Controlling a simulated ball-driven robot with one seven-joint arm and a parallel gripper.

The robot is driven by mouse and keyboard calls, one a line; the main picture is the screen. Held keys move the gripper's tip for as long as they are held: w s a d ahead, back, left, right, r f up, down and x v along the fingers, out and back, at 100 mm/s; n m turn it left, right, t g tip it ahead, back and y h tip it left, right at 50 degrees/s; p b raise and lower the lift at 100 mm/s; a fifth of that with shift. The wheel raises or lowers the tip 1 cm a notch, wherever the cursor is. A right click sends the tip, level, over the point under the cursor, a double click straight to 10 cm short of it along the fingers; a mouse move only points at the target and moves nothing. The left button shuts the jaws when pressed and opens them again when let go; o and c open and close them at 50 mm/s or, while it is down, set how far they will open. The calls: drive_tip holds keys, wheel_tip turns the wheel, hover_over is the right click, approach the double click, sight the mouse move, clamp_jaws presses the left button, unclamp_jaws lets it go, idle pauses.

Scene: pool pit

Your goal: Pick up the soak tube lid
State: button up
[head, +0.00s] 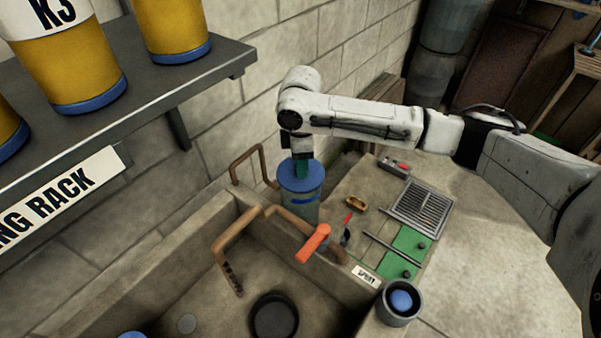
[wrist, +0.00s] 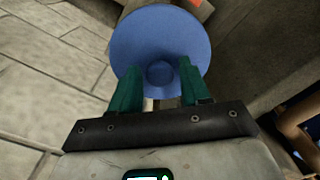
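The soak tube lid is a blue disc (head: 301,176) on top of a grey-green tube (head: 303,207) beside the pit wall. In the wrist view the lid (wrist: 160,42) fills the upper middle, with a small round knob (wrist: 159,73) at its near side. My gripper (wrist: 158,75) has two green fingers standing apart, one on each side of the knob, with gaps visible. In the head view my gripper (head: 301,171) is right over the lid. I cannot tell whether the fingers touch the lid.
A copper pipe (head: 287,217) and an orange-handled valve (head: 314,241) stand close by the tube. A shelf with yellow containers (head: 66,62) is at upper left. A drain grate (head: 419,208) and green mat (head: 399,255) lie to the right. A grey cup (head: 399,304) stands at the front.

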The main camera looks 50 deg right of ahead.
clamp_jaws()
drive_tip(key=shift+r, duration=0.1)
